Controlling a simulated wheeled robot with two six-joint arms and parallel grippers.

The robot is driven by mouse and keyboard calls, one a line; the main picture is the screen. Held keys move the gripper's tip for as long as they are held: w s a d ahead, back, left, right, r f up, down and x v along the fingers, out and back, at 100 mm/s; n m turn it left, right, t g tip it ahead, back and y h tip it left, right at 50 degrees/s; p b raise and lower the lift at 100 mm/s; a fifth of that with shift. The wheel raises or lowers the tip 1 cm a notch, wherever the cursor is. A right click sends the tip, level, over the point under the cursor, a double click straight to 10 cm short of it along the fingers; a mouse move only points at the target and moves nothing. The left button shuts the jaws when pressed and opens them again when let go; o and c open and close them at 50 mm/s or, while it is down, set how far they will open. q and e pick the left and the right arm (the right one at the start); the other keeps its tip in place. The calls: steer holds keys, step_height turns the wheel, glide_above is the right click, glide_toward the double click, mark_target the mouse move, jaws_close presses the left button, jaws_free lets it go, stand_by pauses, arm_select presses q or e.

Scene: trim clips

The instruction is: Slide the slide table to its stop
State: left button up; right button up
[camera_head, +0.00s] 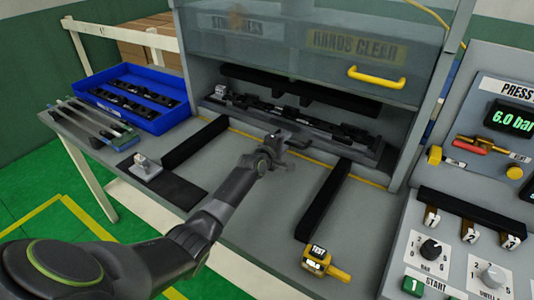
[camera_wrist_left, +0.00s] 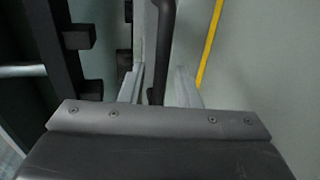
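The slide table (camera_head: 366,157) is a long grey carriage bearing black fixture parts, set back in the opening of the press. Two black rails (camera_head: 196,143) (camera_head: 325,200) run from it toward the front of the bench. My left gripper (camera_head: 290,146) is at the front of the carriage, near its middle. In the left wrist view its fingers (camera_wrist_left: 157,88) are apart on either side of a dark bar (camera_wrist_left: 160,40), apparently the table's handle. Gaps show between bar and fingers, so the gripper looks open. My right gripper is not in view.
A clear guard with a yellow handle (camera_head: 376,77) is raised above the opening. A blue bin (camera_head: 133,98) of black clips stands at left, beside several thin tools (camera_head: 95,122). A yellow tester (camera_head: 318,262) lies at the front. A control panel (camera_head: 455,235) stands at right.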

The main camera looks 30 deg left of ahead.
arm_select(q)
steer(key=p+v, duration=0.2)
steer(key=v, duration=1.3)
steer(key=shift+s+r, duration=0.15)
steer(key=shift+s, duration=0.2)
steer(key=shift+a, duration=0.15)
